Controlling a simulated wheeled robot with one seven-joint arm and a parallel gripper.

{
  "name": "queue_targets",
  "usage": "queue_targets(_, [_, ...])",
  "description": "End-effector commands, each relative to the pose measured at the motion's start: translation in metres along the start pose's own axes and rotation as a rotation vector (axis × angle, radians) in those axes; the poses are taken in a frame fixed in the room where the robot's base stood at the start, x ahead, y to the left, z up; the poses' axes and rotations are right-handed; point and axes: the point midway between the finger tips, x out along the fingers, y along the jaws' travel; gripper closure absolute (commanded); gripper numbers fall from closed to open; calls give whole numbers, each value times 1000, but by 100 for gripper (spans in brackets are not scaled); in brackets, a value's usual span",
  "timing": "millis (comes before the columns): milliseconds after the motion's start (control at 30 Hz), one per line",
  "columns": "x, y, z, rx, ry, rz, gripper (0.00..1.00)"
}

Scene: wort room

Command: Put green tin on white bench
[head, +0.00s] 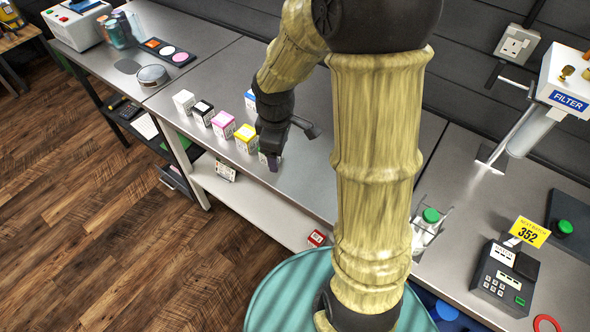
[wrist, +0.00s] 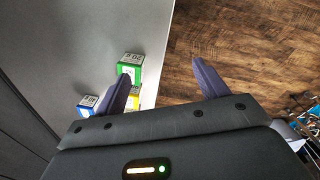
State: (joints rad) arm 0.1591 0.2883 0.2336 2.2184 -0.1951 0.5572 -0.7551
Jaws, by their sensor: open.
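The green tin (wrist: 130,66) is a small green box with a white label, standing near the bench edge in the wrist view. In the head view a small box at my gripper (head: 272,150) is mostly hidden by it, and its colour is unclear. My gripper is open in the wrist view (wrist: 163,85). Its left finger is close to the green tin, and the space between the fingers is empty over the bench edge and floor. The bench top (head: 305,170) under the tins looks grey; I cannot pick out a clearly white bench top.
Yellow (head: 247,138), magenta (head: 223,124), black (head: 202,112) and white (head: 184,101) tins stand in a row along the bench edge. A blue tin (wrist: 88,104) stands behind them. A pale lower shelf (head: 250,201) runs beneath. A keypad device (head: 504,278) stands at right.

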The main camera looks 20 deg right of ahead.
Motion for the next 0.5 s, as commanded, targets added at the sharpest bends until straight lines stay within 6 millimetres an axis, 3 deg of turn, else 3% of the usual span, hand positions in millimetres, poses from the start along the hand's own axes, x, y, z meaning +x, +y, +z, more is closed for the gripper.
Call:
queue_targets(300, [-24, -58, 47, 780, 106, 43, 28])
queue_targets(500, [-26, -71, 58, 982, 141, 38, 28])
